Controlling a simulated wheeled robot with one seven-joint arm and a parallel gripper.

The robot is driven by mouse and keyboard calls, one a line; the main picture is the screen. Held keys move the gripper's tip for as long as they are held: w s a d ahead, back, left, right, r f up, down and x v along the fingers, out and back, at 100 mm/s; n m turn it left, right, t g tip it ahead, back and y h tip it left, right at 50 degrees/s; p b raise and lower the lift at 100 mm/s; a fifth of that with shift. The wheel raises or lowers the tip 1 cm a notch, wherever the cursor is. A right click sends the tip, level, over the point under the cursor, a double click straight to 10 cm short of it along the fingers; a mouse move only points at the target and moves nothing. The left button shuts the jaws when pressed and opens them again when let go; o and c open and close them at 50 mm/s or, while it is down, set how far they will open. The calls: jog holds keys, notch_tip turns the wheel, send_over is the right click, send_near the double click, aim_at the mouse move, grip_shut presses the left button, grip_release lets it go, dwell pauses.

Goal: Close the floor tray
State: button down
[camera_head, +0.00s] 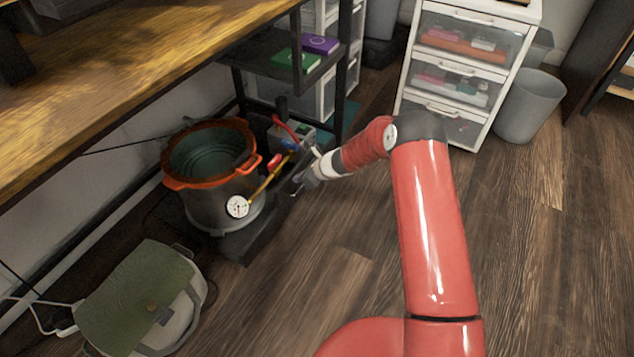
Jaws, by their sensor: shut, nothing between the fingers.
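A dark, low floor tray (252,246) sticks out from under the wooden workbench, just above the floor. It carries a grey pot (196,207) with an orange rim and a small pump-like device (292,134) with a red handle. A round white gauge (237,206) on a yellow hose is at the pot's front. My gripper (300,181) is shut and empty at the tray's front side, right of the pot. I cannot tell whether it touches the tray. The pot and my gripper hide parts of the tray.
The workbench top (130,65) overhangs the tray. A green and grey bag (143,296) lies on the floor at lower left. A white drawer cabinet (460,70) and a grey bin (530,105) stand at the back. The wooden floor (330,270) in front is clear.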

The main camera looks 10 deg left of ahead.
jog(key=shift+w+a, duration=0.25)
jog(key=shift+a, duration=0.3)
jog(key=shift+w+a, duration=0.25)
jog(key=shift+a, duration=0.3)
